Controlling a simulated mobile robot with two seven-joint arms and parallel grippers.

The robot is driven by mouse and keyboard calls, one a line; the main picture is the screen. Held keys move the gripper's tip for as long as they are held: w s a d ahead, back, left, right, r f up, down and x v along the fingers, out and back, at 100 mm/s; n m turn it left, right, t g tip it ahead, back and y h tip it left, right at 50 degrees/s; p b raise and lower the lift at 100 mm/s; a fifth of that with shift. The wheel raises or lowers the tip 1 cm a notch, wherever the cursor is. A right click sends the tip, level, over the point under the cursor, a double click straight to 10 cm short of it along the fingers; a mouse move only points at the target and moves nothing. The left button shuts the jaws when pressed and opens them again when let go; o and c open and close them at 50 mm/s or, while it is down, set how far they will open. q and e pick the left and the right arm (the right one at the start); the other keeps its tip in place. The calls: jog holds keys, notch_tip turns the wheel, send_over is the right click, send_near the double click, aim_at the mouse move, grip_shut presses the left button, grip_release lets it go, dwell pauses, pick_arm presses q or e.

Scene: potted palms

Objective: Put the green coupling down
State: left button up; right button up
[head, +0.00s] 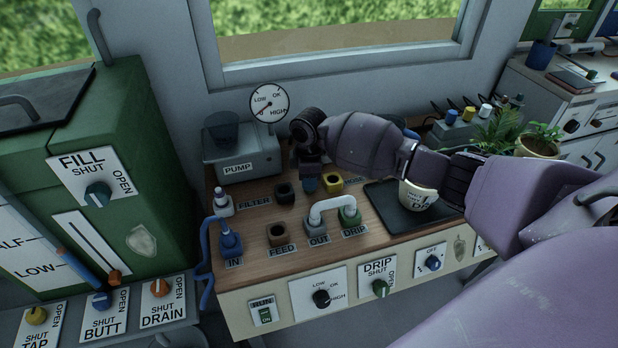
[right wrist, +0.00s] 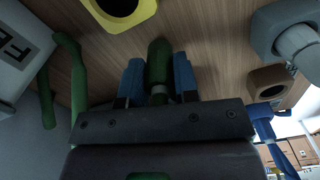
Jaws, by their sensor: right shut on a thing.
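My right gripper (head: 310,184) reaches over the wooden worktop from the right, with its blue fingers pointing down between the filter socket and the yellow socket. In the right wrist view, its two blue fingers (right wrist: 158,85) are shut on the green coupling (right wrist: 158,62), a dark green rounded piece between them. In the head view the gripper hides the coupling. I cannot tell whether it touches the wood. A green hose (right wrist: 76,80) shows left of the fingers in the wrist view. My left gripper is not in view.
Nearby are a dark filter socket (head: 284,193), a yellow socket (head: 331,183), a brown feed socket (head: 277,234) and a white pipe (head: 330,205) joining OUT and DRIP. A blue coupling (head: 230,242) stands at IN. The pump (head: 243,157) is behind; a black tray (head: 385,197) with a cup is right.

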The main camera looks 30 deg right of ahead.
jog(key=shift+f, duration=0.2)
jog(key=o, duration=0.9)
jog(key=shift+r, duration=0.15)
notch_tip(320, 180, up, 11)
jog(key=shift+f+p, duration=0.1)
jog(key=shift+p, duration=1.05)
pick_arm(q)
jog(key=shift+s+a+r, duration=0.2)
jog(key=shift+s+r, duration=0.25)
pick_arm(e)
jog(key=shift+r, duration=0.65)
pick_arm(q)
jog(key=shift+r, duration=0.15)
